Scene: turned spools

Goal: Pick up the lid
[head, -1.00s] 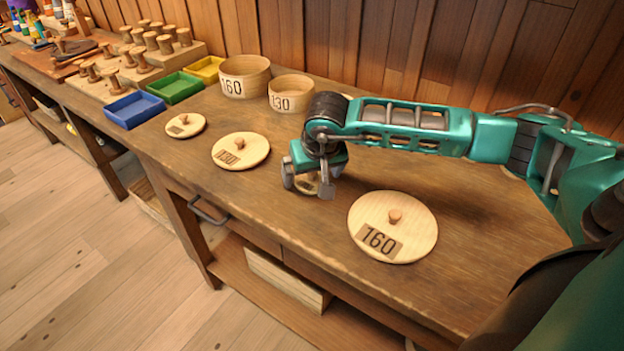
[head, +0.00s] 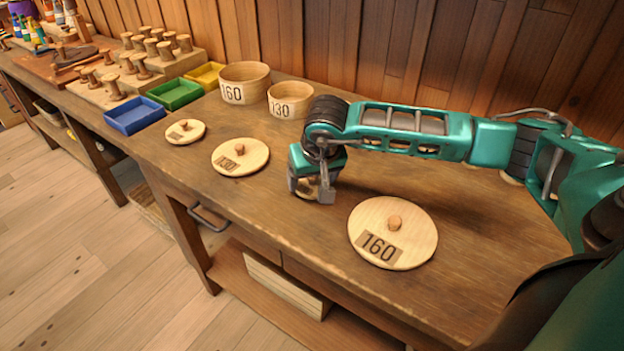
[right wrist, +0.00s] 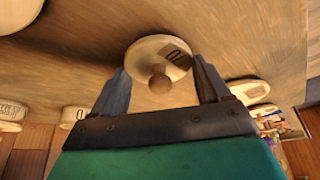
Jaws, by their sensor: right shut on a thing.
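A small round wooden lid (head: 307,187) is mostly hidden under my right gripper (head: 313,195) in the head view. In the right wrist view the lid (right wrist: 147,50) shows with its round knob and a dark label, which I cannot read fully. My right gripper (right wrist: 160,78) is shut on this lid, one finger on each side of it. Whether the lid is clear of the bench is hard to tell. Other lids lie on the bench: one marked 160 (head: 405,215), one marked 130 (head: 255,155) and a smaller one (head: 196,131). My left gripper is not in view.
Round wooden boxes marked 160 (head: 258,78) and 130 (head: 290,104) stand at the back of the bench (head: 290,240). Blue (head: 135,118), green (head: 176,98) and yellow (head: 205,76) trays and several spools are farther left. The plank wall closes off the back.

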